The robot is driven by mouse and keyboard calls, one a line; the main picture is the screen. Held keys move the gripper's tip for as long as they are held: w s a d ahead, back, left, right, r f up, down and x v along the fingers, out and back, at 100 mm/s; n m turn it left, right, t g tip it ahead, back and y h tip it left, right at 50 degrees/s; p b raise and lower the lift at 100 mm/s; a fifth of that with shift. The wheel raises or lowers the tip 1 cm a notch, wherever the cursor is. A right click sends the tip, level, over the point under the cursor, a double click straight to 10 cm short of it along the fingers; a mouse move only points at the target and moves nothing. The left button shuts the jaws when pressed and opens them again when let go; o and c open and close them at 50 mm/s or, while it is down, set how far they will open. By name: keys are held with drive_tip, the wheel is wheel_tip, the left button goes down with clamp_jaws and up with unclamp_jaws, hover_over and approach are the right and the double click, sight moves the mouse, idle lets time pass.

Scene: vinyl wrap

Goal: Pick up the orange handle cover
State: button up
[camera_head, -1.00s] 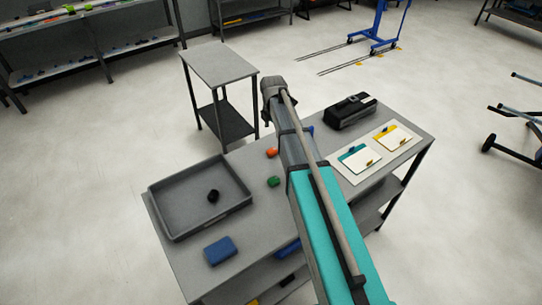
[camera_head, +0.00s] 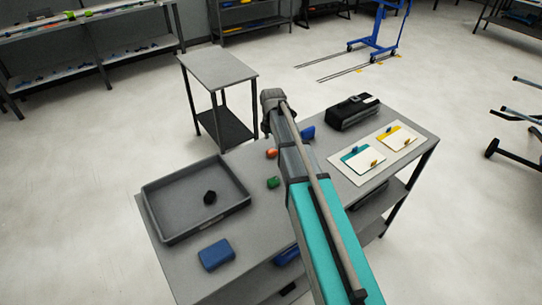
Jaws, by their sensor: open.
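The orange handle cover (camera_head: 271,153) is a small rounded orange piece on the grey table top (camera_head: 240,180), just left of my arm. A green piece (camera_head: 273,182) of similar size lies nearer than it. My arm stretches from the bottom edge over the table to a dark joint above its far edge. My gripper cannot be made out; it seems hidden by the arm. Nothing visible touches the orange cover.
A grey tray (camera_head: 165,231) holding a black piece (camera_head: 210,197) stands at the left, with a blue box (camera_head: 216,254) in front. A blue piece (camera_head: 308,132), black case (camera_head: 352,112) and card board (camera_head: 345,173) lie right of the arm. A side table (camera_head: 217,67) stands behind.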

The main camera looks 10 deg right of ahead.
sight(272, 150)
drive_tip(key=shift+f, duration=0.1)
idle(0.3)
drive_tip(key=shift+f+b, duration=2.5)
drive_tip(key=shift+b, duration=0.1)
drive_tip(key=c, duration=1)
drive_tip(key=shift+r, duration=0.1)
drive_tip(key=shift+c, duration=0.2)
drive_tip(key=shift+r+p, duration=1.2)
drive_tip(key=shift+p, duration=0.15)
drive_tip(key=s+r+p, duration=1)
drive_tip(key=s, duration=0.4)
drive_tip(key=shift+d+r, duration=0.25)
drive_tip(key=shift+d, duration=0.05)
